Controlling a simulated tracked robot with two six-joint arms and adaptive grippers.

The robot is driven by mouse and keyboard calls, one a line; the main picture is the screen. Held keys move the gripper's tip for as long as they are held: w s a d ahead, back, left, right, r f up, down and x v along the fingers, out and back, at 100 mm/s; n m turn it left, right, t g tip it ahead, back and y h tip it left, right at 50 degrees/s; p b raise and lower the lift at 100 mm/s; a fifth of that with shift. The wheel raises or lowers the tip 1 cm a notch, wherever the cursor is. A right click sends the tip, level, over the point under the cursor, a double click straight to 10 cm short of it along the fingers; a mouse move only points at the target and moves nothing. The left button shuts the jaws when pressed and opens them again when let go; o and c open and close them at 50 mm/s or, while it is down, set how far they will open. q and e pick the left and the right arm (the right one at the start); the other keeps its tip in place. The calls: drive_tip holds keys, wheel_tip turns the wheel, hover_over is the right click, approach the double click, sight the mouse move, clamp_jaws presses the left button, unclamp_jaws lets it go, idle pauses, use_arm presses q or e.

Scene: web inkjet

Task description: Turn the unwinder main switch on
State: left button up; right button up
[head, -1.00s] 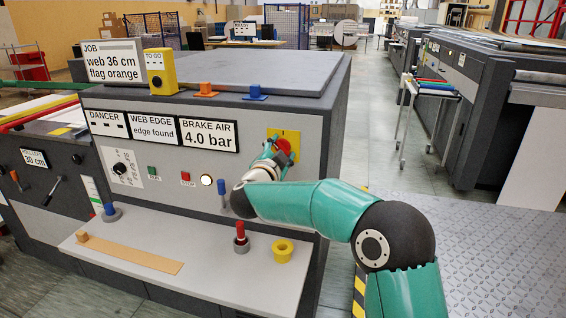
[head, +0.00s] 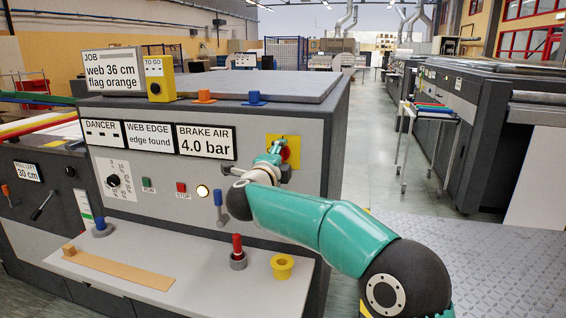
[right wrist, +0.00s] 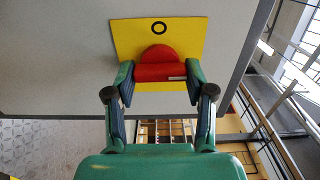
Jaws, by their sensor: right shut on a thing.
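The main switch is a red rotary knob (right wrist: 158,72) on a square yellow plate (right wrist: 126,38) with a black ring mark. In the head view the red knob (head: 285,153) shows only partly behind my gripper, at the right end of the grey machine front. My right gripper (right wrist: 160,77) is shut on the knob's red bar, one finger at each end. A small pale mark shows near the bar's right end in the wrist view. In the head view my right gripper (head: 274,155) reaches the knob from the front. My left gripper is not in view.
Left of the switch are the brake air display (head: 206,141) reading 4.0 bar, a lit white button (head: 202,191) and a blue-handled lever (head: 218,198). An aisle runs on the right.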

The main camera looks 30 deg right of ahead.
drive_tip(key=shift+a+f, duration=0.15)
drive_tip(key=shift+f, duration=0.3)
drive_tip(key=o, duration=1)
drive_tip(key=shift+r, duration=0.1)
drive_tip(key=shift+o, duration=0.8)
drive_tip(key=shift+r, duration=0.15)
drive_tip(key=shift+s, duration=0.1)
drive_tip(key=v, duration=1.2)
